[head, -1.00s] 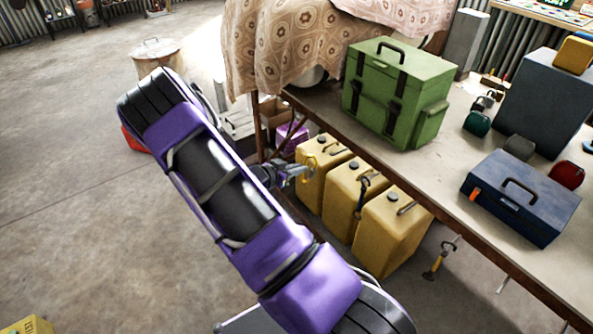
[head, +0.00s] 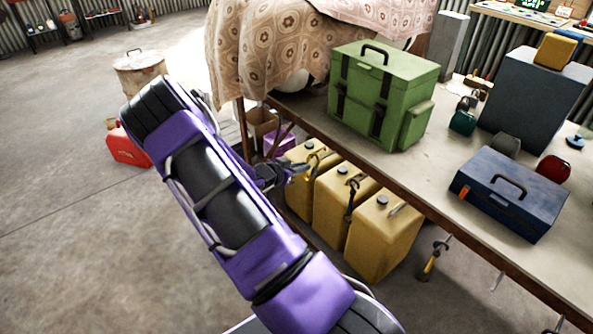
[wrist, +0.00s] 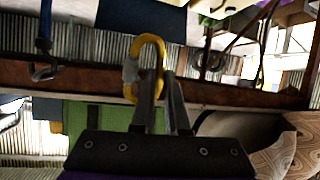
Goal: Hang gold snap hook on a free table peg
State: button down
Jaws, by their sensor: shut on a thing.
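The gold snap hook (head: 314,160) is in the jaws of my gripper (head: 298,169), in front of the yellow cans under the table. In the wrist view the gold snap hook (wrist: 158,62) stands at the fingertips of my gripper (wrist: 160,85), in front of the brown table edge (wrist: 90,78). In the head view, a dark hook (head: 351,198) and a yellow-and-black hook (head: 431,262) hang along the table edge. A peg (head: 497,281) farther right looks bare. Whether the gold hook touches any peg cannot be told.
The table (head: 420,185) carries a green case (head: 375,95), a blue toolbox (head: 508,195) and a patterned cloth (head: 265,50) at its far end. Several yellow cans (head: 385,235) stand beneath. A red can (head: 128,145) is on the open floor at left.

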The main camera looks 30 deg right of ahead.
jog(key=shift+w+d+f+b, duration=0.15)
jog(key=shift+d+b, duration=0.2)
jog(key=shift+d, duration=0.5)
jog(key=shift+d+f+b, duration=0.5)
jog(key=shift+d+f, duration=0.05)
jog(key=c, duration=0.8)
grip_release()
jog(key=shift+c, duration=0.2)
jog(key=p+v, duration=0.3)
jog(key=v, duration=1.4)
jog(key=shift+a+r, duration=0.15)
jog(key=shift+a, duration=0.05)
